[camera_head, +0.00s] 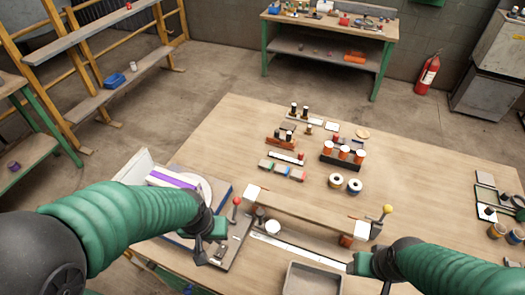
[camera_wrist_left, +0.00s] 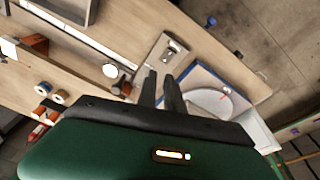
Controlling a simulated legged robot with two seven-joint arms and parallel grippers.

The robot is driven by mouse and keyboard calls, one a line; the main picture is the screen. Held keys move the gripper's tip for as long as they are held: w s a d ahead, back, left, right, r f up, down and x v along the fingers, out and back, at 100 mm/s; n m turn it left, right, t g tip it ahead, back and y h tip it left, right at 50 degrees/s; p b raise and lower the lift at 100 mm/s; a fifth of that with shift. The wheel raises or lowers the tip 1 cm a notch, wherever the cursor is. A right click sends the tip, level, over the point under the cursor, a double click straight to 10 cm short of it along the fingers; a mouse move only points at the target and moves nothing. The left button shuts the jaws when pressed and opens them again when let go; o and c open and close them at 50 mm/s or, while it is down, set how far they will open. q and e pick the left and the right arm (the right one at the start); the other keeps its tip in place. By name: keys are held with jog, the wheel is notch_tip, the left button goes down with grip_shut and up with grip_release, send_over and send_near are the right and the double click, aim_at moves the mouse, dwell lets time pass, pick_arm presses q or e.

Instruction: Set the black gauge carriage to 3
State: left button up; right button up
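A long pale scale strip (camera_head: 300,250) runs along the front of the table, below a wooden beam (camera_head: 310,212) with white end blocks. The strip also shows in the left wrist view (camera_wrist_left: 88,55). A small dark part (camera_head: 260,214) stands at its left end beside a white round knob (camera_head: 272,228); I cannot tell whether it is the black gauge carriage. The numerals are too small to read. My left gripper (camera_head: 208,256) is above the grey plate left of the strip. Its fingers (camera_wrist_left: 160,90) are slightly apart and empty. My right gripper (camera_head: 370,280) is near the strip's right end, its fingers mostly hidden.
A red-knobbed lever (camera_head: 236,202) and a yellow-knobbed lever (camera_head: 387,209) stand up at either side of the beam. A grey tray (camera_head: 312,280) is at the front edge. Spools (camera_head: 336,181) and several small parts lie behind.

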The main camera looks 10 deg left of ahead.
pick_arm(q)
jog(key=w+n, duration=0.2)
jog(key=w+a+n+g+h+p, duration=0.1)
jog(key=w+n, duration=0.2)
jog(key=w+n+p, duration=0.1)
jog(key=w+n, duration=0.1)
jog(key=shift+w+a+n, duration=0.15)
jog(key=shift+w+n, duration=0.2)
jog(key=shift+n, duration=0.05)
grip_shut()
jog(key=w+a+f+n+g+h+p, duration=0.1)
jog(key=w+a+f+n+h+p, duration=0.2)
jog(key=w+n, duration=0.65)
jog(key=d+f+p, duration=0.3)
jog(key=d+f, duration=0.6)
jog(key=shift+w+d+f, duration=0.15)
jog(key=shift+w+f, duration=0.1)
jog(key=shift+w, duration=0.05)
jog(key=shift+w, duration=0.1)
